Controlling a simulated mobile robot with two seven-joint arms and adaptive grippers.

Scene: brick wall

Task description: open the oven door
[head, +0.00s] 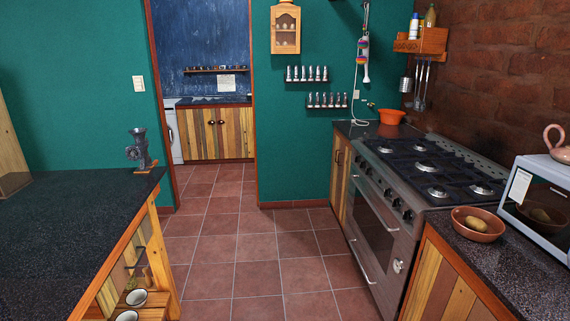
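A stainless steel oven (410,200) stands against the brick wall on the right, with a gas hob on top and several dark knobs along its front. Its oven door (372,227) is on the front face, has a dark window and looks shut. A long metal handle (363,198) runs along the upper part of the door, and a second bar (361,257) runs low on the front. Neither of my grippers shows in the head view.
A dark-topped counter (70,225) with a grinder (141,150) is on the left. A counter at right holds a bowl (478,224) and a microwave (537,200). The tiled floor (262,250) between them is clear, leading to a doorway.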

